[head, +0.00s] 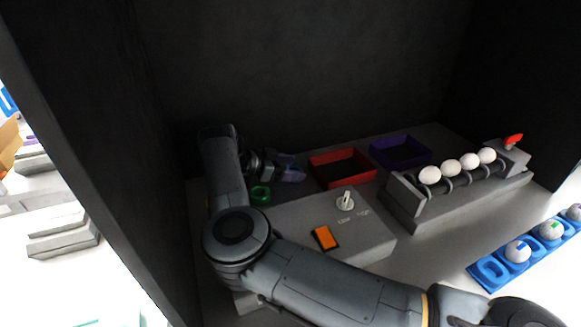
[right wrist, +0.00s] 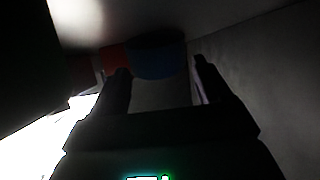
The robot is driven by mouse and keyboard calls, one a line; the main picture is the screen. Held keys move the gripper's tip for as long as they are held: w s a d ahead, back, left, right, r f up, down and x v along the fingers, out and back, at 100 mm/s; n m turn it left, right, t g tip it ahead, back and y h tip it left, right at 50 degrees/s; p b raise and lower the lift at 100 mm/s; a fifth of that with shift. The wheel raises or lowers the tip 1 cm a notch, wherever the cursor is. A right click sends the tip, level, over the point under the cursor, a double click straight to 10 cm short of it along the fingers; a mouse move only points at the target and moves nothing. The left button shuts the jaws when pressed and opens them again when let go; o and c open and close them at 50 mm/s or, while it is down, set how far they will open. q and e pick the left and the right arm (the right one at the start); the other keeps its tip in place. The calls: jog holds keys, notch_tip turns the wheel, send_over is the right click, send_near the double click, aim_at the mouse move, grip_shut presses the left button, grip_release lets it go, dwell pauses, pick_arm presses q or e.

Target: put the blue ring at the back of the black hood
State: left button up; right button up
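The blue ring (right wrist: 156,58) shows dark and rounded in the right wrist view, at the fingertips of my right gripper (right wrist: 160,72). The fingers are spread, one on each side of the ring. A narrow gap shows by the right finger; contact on the left is too dark to tell. In the head view my right gripper (head: 286,170) is low near the back wall of the black hood (head: 300,70), left of the red bin. A bluish patch shows at its fingers, too small to separate from them. My left gripper is out of view.
A green ring (head: 260,194) lies just in front of my right gripper. A red bin (head: 343,181) and a purple bin (head: 372,152) stand at the back. A grey box with knob (head: 330,225), an egg roller (head: 440,212) and a blue egg tray (head: 492,271) stand further forward and right.

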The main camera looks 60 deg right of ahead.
jog(key=shift+o, duration=0.6)
jog(key=shift+f, duration=0.85)
jog(key=shift+r, duration=0.5)
jog(key=v, duration=0.3)
jog(key=p+v, duration=0.1)
jog(key=v, duration=0.1)
jog(key=shift+w+a+r+p, duration=0.15)
jog(key=shift+r+p, duration=0.15)
jog(key=shift+r, duration=0.25)
jog(key=shift+p+v, duration=0.3)
jog(key=shift+v, duration=0.75)
